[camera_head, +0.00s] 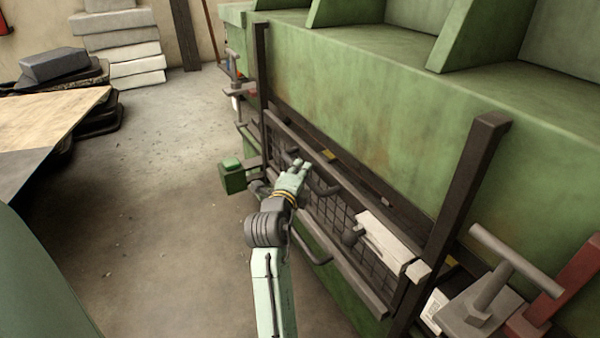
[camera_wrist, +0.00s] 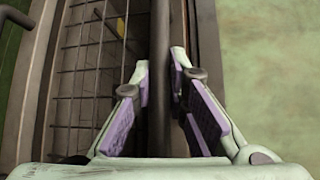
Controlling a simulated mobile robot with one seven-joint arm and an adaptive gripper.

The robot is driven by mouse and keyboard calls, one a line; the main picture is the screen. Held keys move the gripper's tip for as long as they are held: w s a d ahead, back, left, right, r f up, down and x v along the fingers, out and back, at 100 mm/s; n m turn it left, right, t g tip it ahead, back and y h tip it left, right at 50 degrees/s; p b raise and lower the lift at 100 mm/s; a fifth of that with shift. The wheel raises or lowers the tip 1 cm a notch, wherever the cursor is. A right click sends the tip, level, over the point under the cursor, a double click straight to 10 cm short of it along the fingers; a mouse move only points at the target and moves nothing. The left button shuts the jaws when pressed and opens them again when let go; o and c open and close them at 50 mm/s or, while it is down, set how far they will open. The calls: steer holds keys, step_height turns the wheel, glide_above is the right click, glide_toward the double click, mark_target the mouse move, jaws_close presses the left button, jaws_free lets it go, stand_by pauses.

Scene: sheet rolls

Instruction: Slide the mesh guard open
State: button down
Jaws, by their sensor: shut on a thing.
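The mesh guard (camera_head: 328,216) is a dark wire grid in a grey-brown frame, set low along the front of the green machine. Its mesh also shows at the left of the wrist view (camera_wrist: 84,75). My gripper (camera_head: 302,164) is at the upper part of the guard, toward its far end. In the wrist view my gripper (camera_wrist: 160,75) has its purple-padded fingers on either side of a dark handle bar (camera_wrist: 159,35) and is shut on it. The fingers and palm hide part of the bar. A second dark handle (camera_head: 312,250) sits on the guard's lower edge.
Two dark upright posts (camera_head: 478,180) stand by the guard's ends. A pale block (camera_head: 385,236) lies along the guard's near half. A green box (camera_head: 233,178) juts out left of my arm. A T-handled clamp (camera_head: 485,300) is at lower right. The concrete floor (camera_head: 165,190) is open at left.

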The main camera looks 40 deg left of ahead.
step_height(320, 180, up, 24)
steer(key=p, duration=0.8)
steer(key=c, duration=1.6)
jaws_free()
steer(key=shift+o, duration=0.2)
steer(key=v, duration=1.2)
